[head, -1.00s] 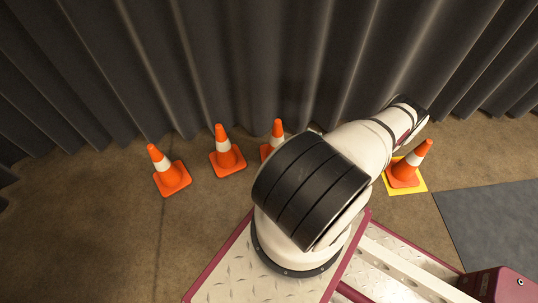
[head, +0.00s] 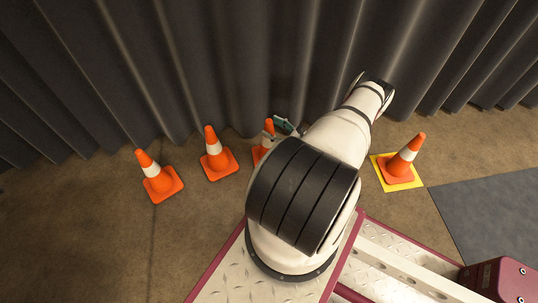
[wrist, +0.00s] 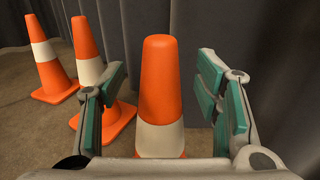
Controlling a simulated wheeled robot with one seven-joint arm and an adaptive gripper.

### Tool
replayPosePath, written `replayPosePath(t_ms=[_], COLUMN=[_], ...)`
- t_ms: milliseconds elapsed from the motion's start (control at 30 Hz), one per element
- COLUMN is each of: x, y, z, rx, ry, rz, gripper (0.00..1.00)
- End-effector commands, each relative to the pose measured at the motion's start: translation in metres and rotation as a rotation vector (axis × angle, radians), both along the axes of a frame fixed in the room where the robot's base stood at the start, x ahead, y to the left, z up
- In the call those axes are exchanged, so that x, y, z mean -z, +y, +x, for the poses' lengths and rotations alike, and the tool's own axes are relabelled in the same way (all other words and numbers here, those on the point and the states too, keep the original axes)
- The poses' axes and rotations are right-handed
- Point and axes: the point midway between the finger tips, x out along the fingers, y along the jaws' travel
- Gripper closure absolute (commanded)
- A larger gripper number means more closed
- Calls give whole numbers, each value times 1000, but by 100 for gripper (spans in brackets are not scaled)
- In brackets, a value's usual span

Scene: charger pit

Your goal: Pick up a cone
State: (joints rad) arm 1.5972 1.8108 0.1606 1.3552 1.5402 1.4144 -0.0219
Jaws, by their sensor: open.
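Several orange cones with white bands stand upright on the floor. In the head view they are a left cone (head: 158,178), a second cone (head: 217,155), a third cone (head: 264,148) partly hidden by my arm, and a cone on a yellow square (head: 401,163) at the right. My gripper (head: 284,126) shows only in part beside the third cone's top. In the wrist view my gripper (wrist: 163,95) is open, with green pads on either side of a near cone (wrist: 160,85). Gaps show between this cone and both pads. Its base is hidden by the gripper body.
A grey pleated curtain (head: 230,60) hangs close behind the cones. Two more cones stand left of the gripper in the wrist view, one (wrist: 88,55) close behind the left finger. A dark mat (head: 490,215) lies at the right. Brown floor (head: 80,240) is clear at the left.

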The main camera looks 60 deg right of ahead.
Motion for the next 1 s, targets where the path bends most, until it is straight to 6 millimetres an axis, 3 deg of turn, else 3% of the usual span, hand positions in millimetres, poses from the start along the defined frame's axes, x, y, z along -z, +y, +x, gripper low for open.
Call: replayPosePath(t_ms=[133, 367, 467, 633, 1000], x=[1, 0, 0, 0, -2], y=[0, -1, -1, -1, -1], z=[20, 23, 23, 23, 23], rx=[-1, 1, 1, 1, 0], ry=[0, 0, 0, 1, 0], rz=[0, 0, 0, 0, 0], gripper=[42, 42, 60, 99, 100])
